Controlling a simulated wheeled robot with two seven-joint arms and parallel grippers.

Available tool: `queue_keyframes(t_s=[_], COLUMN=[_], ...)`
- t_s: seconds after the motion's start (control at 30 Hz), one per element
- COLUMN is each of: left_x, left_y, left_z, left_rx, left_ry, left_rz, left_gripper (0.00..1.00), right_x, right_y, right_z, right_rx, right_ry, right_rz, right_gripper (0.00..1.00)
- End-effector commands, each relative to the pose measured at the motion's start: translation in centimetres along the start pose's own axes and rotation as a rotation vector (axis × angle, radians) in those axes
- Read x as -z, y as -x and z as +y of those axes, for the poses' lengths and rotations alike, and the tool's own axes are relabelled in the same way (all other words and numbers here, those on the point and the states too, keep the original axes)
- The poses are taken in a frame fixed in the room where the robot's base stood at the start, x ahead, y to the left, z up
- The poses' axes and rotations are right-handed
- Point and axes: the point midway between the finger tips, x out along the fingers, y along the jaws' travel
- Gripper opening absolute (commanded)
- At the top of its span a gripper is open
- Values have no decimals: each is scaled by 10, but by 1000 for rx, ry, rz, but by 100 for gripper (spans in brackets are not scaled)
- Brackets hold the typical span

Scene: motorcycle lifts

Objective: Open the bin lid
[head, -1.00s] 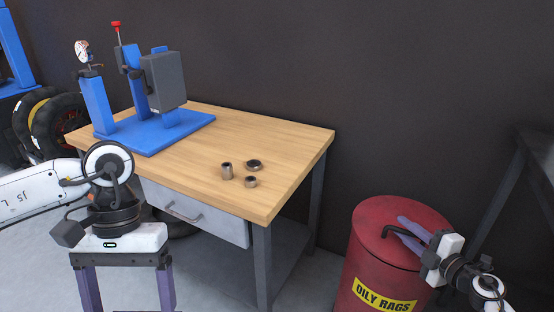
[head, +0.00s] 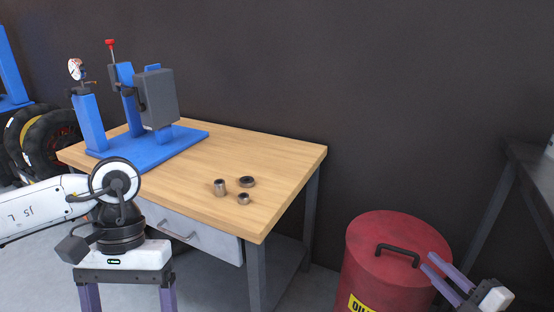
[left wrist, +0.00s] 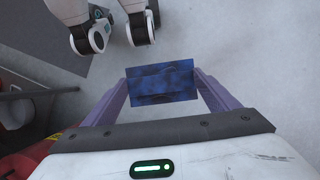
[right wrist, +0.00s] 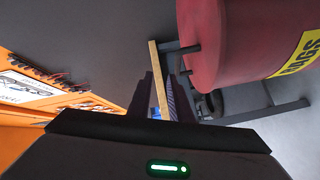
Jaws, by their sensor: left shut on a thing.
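The red bin (head: 385,283) stands at the lower right in the head view. Its round red lid (head: 375,235) lies flat on top, with a black bar handle (head: 398,250) standing up from it. My right gripper (head: 427,260) is open and empty, with its purple fingertips over the lid's right edge, just right of the handle and apparently apart from it. The right wrist view shows the bin (right wrist: 240,40) side-on, with the handle (right wrist: 184,60) beside the fingers. In the left wrist view my left gripper (left wrist: 160,85) is shut on a blue, cloth-like piece (left wrist: 160,82).
A wooden workbench (head: 285,165) with a drawer stands left of the bin, carrying a blue press (head: 150,140) and several small metal parts (head: 220,187). A dark table (head: 535,170) stands at the right edge. A dark wall runs behind.

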Motion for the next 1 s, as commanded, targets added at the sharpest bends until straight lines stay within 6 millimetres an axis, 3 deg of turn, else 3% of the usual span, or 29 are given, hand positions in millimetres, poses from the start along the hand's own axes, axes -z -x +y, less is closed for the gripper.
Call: queue_keyframes(t_s=[0.1,0.6,1.0], left_x=[-6,-23,-37], left_y=[13,55,89], left_z=[0,0,0], left_rx=[0,0,0], left_ry=[0,0,0], left_rz=[0,0,0], left_gripper=[52,52,52], right_x=[1,-14,-37], right_y=[-5,-17,-21], right_z=[27,123,170], right_rx=[-77,-432,-716], right_ry=[-181,-1025,-1734], right_rz=[-5,48,186], right_gripper=[18,18,18])
